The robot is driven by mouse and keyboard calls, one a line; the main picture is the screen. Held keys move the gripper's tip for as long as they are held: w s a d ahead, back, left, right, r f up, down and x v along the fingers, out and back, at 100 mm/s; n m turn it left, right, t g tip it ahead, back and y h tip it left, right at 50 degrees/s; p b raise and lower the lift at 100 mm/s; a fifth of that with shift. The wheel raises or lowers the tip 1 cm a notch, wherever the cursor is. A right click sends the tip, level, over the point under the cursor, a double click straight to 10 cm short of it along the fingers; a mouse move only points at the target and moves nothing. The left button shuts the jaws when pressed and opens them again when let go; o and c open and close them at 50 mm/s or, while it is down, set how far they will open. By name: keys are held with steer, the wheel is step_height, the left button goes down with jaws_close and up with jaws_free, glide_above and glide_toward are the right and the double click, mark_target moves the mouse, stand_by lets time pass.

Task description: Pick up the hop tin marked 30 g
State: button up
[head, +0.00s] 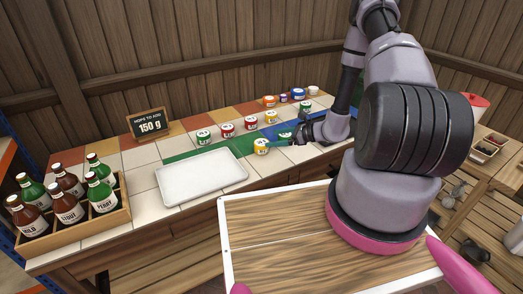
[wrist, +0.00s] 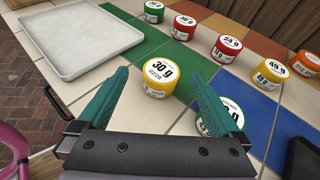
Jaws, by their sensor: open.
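The yellow hop tin marked 30 g (wrist: 159,78) stands upright with its white label up. It also shows in the head view as a yellow tin (head: 261,148) near the front of the tiled counter. My gripper (wrist: 162,65) is open, with its teal fingers on either side of the tin in the picture; I cannot tell how far above the counter they are. In the head view my gripper (head: 283,142) is just right of the tin. A green tin (wrist: 207,128) is partly hidden by the right finger.
Several other tins, such as a red one (wrist: 227,49) and a yellow one (wrist: 267,75), stand behind and right. A white tray (head: 201,178) lies left of the tin. A crate of bottles (head: 72,235) stands far left.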

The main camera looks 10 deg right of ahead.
mark_target(255, 144)
steer(key=shift+s+f+m, duration=0.2)
steer(key=shift+f+m, duration=0.2)
steer(key=shift+f, duration=0.65)
steer(key=x, duration=0.4)
steer(key=shift+w+a+f, duration=0.1)
steer(key=shift+w, duration=0.1)
steer(key=x, duration=0.6)
steer(key=shift+w+d+f, duration=0.1)
steer(key=shift+w+d, duration=0.15)
steer(key=c, duration=1.2)
steer(key=shift+c, duration=0.2)
